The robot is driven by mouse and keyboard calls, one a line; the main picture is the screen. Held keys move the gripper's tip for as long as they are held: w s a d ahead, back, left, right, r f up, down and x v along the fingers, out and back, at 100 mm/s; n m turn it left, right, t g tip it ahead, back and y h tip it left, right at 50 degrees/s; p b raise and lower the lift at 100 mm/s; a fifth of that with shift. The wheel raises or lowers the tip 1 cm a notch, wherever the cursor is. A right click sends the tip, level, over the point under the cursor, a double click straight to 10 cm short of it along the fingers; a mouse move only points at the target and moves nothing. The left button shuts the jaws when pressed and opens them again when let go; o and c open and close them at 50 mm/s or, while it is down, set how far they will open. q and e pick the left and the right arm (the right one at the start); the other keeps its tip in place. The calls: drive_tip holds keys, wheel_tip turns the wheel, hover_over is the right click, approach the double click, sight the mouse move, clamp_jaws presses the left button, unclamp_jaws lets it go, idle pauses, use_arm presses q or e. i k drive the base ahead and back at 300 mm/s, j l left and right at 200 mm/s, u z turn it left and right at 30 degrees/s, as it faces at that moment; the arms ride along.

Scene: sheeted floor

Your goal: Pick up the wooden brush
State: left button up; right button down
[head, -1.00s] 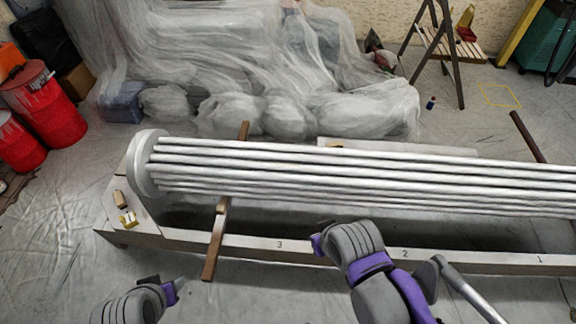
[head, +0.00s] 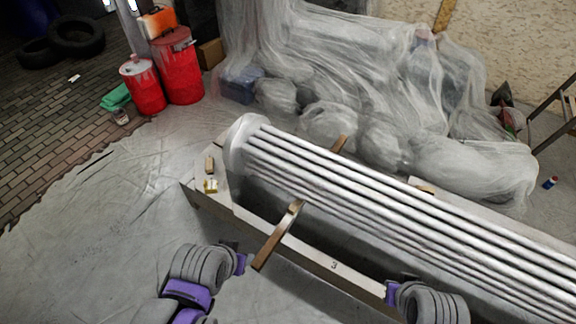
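A small brown block-like thing (head: 209,165), which may be the wooden brush, lies on the left end of the pale beam frame; it is too small to tell for certain. A small yellow and white thing (head: 210,186) lies just in front of it. My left gripper (head: 242,262) is low in the picture, in front of the frame, below and right of both things and apart from them. My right gripper (head: 390,292) is farther right, by the frame's front beam. The fingers of both grippers are hardly visible; I see nothing held.
A ribbed white column (head: 390,205) lies across the frame (head: 320,265), with a wooden bar (head: 278,237) crossing beneath it. Red drums (head: 178,72) stand at the back left. Sheeted bundles (head: 390,100) fill the back. The sheeted floor (head: 110,235) at left is clear.

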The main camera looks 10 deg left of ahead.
sight(210, 164)
drive_tip(key=j+z, duration=0.3)
drive_tip(key=i+j+z, duration=0.1)
drive_tip(key=z, duration=0.25)
drive_tip(key=j+z, duration=0.35)
drive_tip(key=j, duration=0.75)
drive_tip(key=j+z, duration=0.1)
drive_tip(key=j, duration=1.45)
drive_tip(key=k+j+z, duration=0.1)
drive_tip(key=j, duration=1.5)
